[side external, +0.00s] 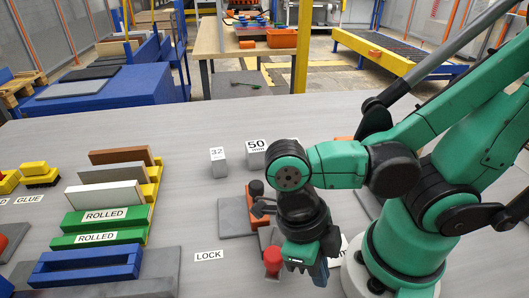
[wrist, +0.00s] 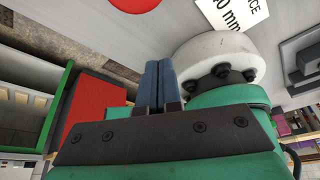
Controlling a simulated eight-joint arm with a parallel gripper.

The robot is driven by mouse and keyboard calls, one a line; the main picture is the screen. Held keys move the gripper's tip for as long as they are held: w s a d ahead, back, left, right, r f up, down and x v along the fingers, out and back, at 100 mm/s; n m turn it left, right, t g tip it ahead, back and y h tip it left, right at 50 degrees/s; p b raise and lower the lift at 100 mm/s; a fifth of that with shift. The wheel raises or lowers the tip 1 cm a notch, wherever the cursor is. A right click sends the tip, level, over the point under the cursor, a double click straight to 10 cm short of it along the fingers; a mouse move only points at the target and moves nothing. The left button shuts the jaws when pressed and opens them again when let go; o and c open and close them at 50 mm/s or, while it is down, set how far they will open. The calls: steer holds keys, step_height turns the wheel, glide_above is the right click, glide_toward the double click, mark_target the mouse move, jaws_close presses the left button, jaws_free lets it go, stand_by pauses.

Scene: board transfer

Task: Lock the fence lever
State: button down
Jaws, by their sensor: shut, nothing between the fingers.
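A red knob (side external: 272,262), which looks like the lever's handle, stands beside the LOCK label (side external: 208,255) in the side external view. A red round shape (wrist: 135,3) at the top edge of the wrist view may be the same knob. My gripper (side external: 320,272) points down just right of the knob; I cannot tell whether they touch. In the wrist view its blue fingers (wrist: 158,85) are together with nothing between them. My wrist hides much of the fence and the lever's base. A partly cut-off FENCE label (wrist: 235,12) shows in the wrist view.
A grey plate (side external: 236,216) with orange and dark parts lies behind my gripper. Blocks marked 32 (side external: 218,163) and 50 mm (side external: 256,154) stand beyond. Green ROLLED boards (side external: 105,216) and a blue frame (side external: 85,266) are at left.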

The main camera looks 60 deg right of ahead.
mark_target(269, 260)
steer(key=shift+w+a+r, duration=0.1)
steer(key=shift+w+a, duration=0.1)
steer(key=shift+w, duration=0.8)
steer(key=shift+w+a, duration=0.15)
steer(key=shift+w, duration=0.85)
steer(key=m, duration=0.1)
steer(key=w+m+y, duration=0.1)
steer(key=m, duration=0.1)
steer(key=shift+a, duration=0.3)
steer(key=m, duration=0.1)
steer(key=w+a+m, duration=0.1)
steer(key=shift+w+m+y, duration=0.25)
steer(key=shift+m+y, duration=0.05)
steer(key=shift+y, duration=0.1)
steer(key=w+m, duration=0.1)
steer(key=m, duration=0.1)
steer(key=shift+w+a+m+t+y, duration=0.15)
steer(key=shift+w+m+t+y, duration=0.15)
steer(key=shift+w+y, duration=0.1)
steer(key=shift+w+m, duration=0.7)
steer(key=shift+w, duration=0.25)
steer(key=w+m, duration=0.1)
steer(key=w+m+t+y, duration=0.1)
steer(key=m, duration=0.1)
steer(key=shift+d, duration=0.25)
steer(key=shift+w+d+m, duration=0.3)
steer(key=shift+w+m, duration=0.25)
steer(key=shift+m, duration=0.35)
steer(key=shift+w, duration=0.1)
